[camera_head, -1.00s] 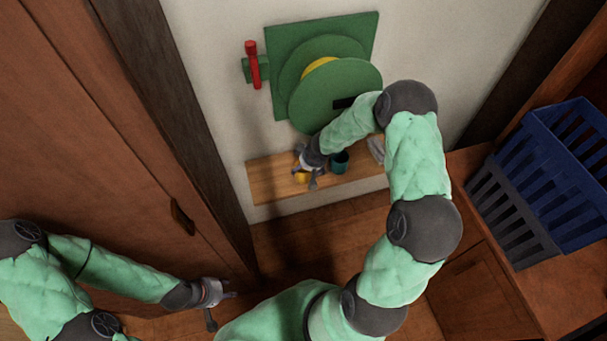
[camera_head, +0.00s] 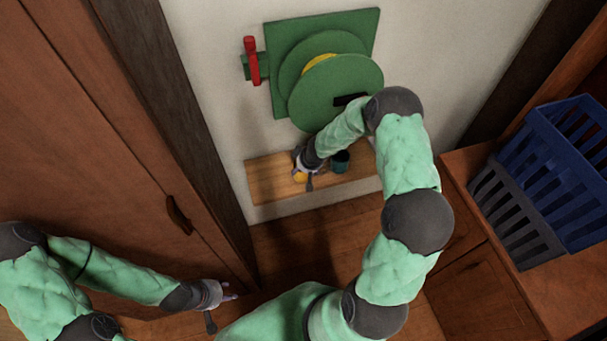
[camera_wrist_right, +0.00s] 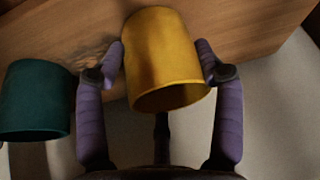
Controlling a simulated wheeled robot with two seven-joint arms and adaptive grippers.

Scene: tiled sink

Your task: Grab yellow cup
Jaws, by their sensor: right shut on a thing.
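The yellow cup (camera_wrist_right: 165,60) is between the two purple fingers of my right gripper (camera_wrist_right: 163,72), which is shut on it, in the right wrist view. In the head view only a small part of the yellow cup (camera_head: 300,177) shows below my right gripper (camera_head: 304,172), at the wooden wall shelf (camera_head: 266,184). My left gripper (camera_head: 222,305) is low on the left in the head view, away from the shelf and the cup. Whether its fingers are open or shut is hard to tell.
A dark teal cup (camera_wrist_right: 36,100) stands close beside the yellow cup; it also shows in the head view (camera_head: 341,161). A green hose reel (camera_head: 335,95) hangs above the shelf. A blue crate (camera_head: 565,170) and a grey crate (camera_head: 515,215) are at the right.

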